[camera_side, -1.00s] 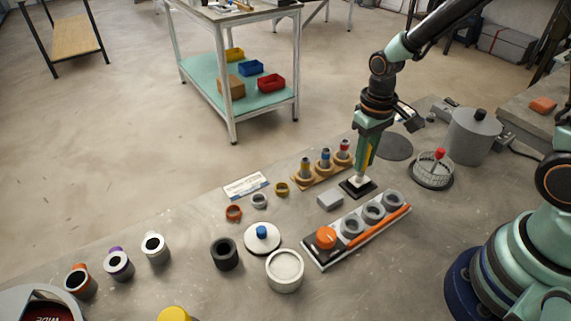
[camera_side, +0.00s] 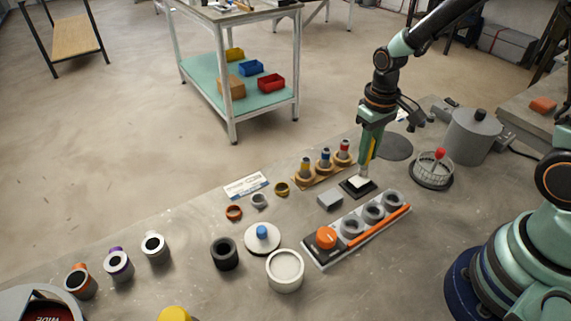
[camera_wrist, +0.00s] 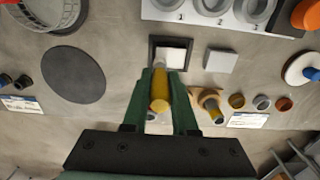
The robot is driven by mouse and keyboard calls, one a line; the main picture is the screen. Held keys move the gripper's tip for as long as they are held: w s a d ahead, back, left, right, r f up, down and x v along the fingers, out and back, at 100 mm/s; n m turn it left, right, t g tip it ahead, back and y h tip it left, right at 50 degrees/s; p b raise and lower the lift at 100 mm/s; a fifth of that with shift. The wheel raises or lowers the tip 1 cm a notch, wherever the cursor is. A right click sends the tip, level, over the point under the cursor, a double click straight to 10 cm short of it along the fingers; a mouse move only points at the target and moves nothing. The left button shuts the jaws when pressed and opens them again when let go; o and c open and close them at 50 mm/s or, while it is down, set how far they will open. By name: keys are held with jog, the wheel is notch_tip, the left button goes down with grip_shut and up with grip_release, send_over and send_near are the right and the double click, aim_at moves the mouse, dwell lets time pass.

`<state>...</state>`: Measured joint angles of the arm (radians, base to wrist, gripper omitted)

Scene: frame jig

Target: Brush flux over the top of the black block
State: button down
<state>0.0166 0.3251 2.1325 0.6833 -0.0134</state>
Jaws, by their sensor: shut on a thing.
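The black block (camera_side: 352,193) is a low dark square on the bench, below my gripper in the side view. It shows as a dark square border (camera_wrist: 153,46) around a pale patch (camera_wrist: 172,55) in the wrist view. I cannot tell whether the pale patch is the block's top or the brush's end. My gripper (camera_wrist: 160,76) is shut on a yellow-handled brush (camera_wrist: 160,92), pointing down over the block. It also shows in the side view (camera_side: 364,170). The brush tip is at or just above the block; contact is unclear.
A wooden rack (camera_side: 318,178) with several banded tools stands to the left. A small grey block (camera_side: 330,201) and a tray (camera_side: 320,258) with grey rings and an orange knob lie nearby. A wire basket (camera_side: 433,170) and grey disc (camera_side: 395,147) are right.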

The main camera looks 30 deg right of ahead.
jog(key=a, duration=0.3)
jog(key=shift+a, duration=0.15)
jog(key=d, duration=0.1)
jog(key=s+d, duration=0.1)
jog(key=d, duration=0.1)
jog(key=shift+s, duration=0.35)
jog(key=shift+a, duration=1.5)
jog(key=d, duration=0.3)
jog(key=shift+d, duration=0.2)
jog(key=shift+a, duration=1.6)
notch_tip(320, 180, up, 8)
